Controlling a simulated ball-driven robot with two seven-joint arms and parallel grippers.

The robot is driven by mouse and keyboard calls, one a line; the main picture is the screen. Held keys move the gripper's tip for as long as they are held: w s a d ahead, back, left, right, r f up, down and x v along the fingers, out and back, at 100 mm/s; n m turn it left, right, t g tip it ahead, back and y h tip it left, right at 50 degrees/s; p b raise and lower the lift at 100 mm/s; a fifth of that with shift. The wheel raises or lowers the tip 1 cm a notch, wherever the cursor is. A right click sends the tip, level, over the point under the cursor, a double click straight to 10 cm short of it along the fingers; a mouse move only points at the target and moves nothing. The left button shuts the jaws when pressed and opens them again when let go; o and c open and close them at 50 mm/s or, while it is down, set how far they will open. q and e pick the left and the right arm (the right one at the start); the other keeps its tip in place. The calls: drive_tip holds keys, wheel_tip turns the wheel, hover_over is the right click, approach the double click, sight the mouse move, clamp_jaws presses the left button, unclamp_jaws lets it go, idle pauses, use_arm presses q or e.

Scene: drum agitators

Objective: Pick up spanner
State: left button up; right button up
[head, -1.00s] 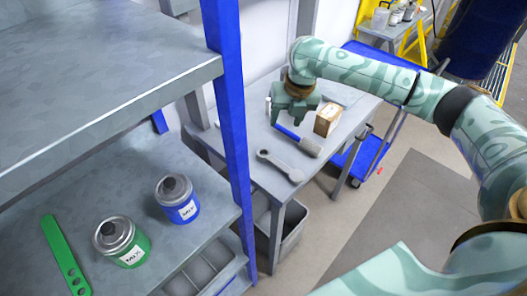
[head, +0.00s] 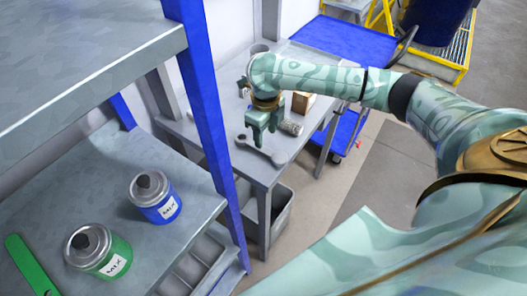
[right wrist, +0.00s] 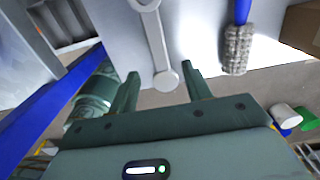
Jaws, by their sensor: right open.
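The spanner (head: 266,153) is a grey, flat tool with rounded ends, lying on the grey worktable near its front edge. In the right wrist view the spanner (right wrist: 157,42) runs up from between the fingertips, its near end close to them. My right gripper (head: 263,138) is over the spanner, pointing down and partly covering it. In the right wrist view the right gripper (right wrist: 160,72) is open, a finger on each side of the spanner's line, with nothing held. My left gripper is not in view.
A brush (head: 291,127) lies right of the spanner, with a wooden block (head: 303,102) behind it. A blue shelf post (head: 205,110) stands left of the table. Blue (head: 155,198) and green (head: 98,250) cans stand on the shelf. A grey bin (head: 278,215) is below.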

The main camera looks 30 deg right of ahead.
sight(264, 149)
wheel_tip(264, 149, down, 6)
drive_tip(key=shift+w+a+f+b, duration=0.15)
drive_tip(key=shift+f+b, duration=0.1)
drive_tip(key=shift+b, duration=0.75)
drive_tip(key=shift+r, duration=0.1)
drive_tip(key=shift+c, duration=0.3)
clamp_jaws()
